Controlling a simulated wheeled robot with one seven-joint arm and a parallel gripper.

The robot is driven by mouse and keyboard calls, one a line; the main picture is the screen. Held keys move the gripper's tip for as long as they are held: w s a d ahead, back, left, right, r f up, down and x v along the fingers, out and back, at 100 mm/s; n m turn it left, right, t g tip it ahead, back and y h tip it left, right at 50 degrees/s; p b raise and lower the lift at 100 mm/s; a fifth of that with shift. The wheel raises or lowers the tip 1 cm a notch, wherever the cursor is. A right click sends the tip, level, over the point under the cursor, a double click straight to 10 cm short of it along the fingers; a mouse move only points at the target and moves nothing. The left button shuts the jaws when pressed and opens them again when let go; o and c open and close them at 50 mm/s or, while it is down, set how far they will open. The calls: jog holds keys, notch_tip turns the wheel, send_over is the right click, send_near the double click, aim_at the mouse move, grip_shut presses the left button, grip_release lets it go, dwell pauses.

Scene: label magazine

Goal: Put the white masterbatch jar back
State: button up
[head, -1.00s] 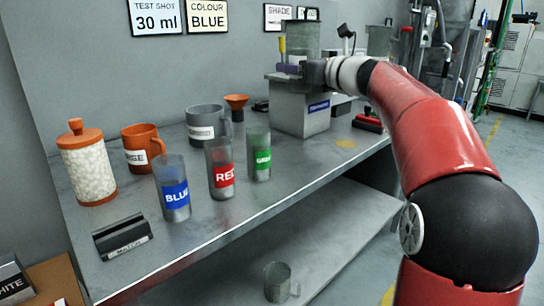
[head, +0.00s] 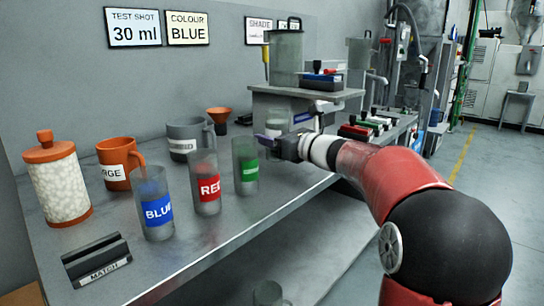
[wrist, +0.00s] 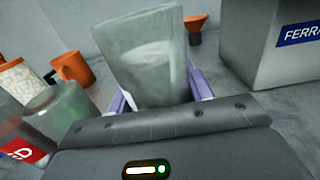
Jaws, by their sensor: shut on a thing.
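The white masterbatch jar (head: 277,122) is a clear, greyish cup with white contents. It also shows in the wrist view (wrist: 152,65), between two purple fingers. My gripper (head: 268,140) is shut on it, in front of the grey machine and to the right of the green-labelled cup. The jar looks roughly upright in the head view. I cannot tell whether its base is clear of the bench.
Cups labelled blue (head: 154,205), red (head: 205,183) and green (head: 246,166) stand left of my gripper. Behind are orange (head: 119,164) and grey (head: 188,139) mugs, a funnel (head: 219,117) and a lidded pellet jar (head: 59,184). A MATCH block (head: 97,262) lies in front. The grey machine (wrist: 262,50) stands right.

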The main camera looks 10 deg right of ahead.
aim_at(272, 152)
jog(key=shift+f+b, duration=0.35)
jog(key=shift+f, duration=1.75)
jog(key=shift+f, duration=0.15)
jog(key=o, duration=1.2)
jog(key=shift+c, duration=0.2)
jog(key=shift+s+d, duration=0.2)
jog(key=v, duration=1.1)
jog(key=shift+s+d+b, duration=0.1)
jog(key=shift+s+b, duration=0.15)
jog(key=shift+b, duration=0.15)
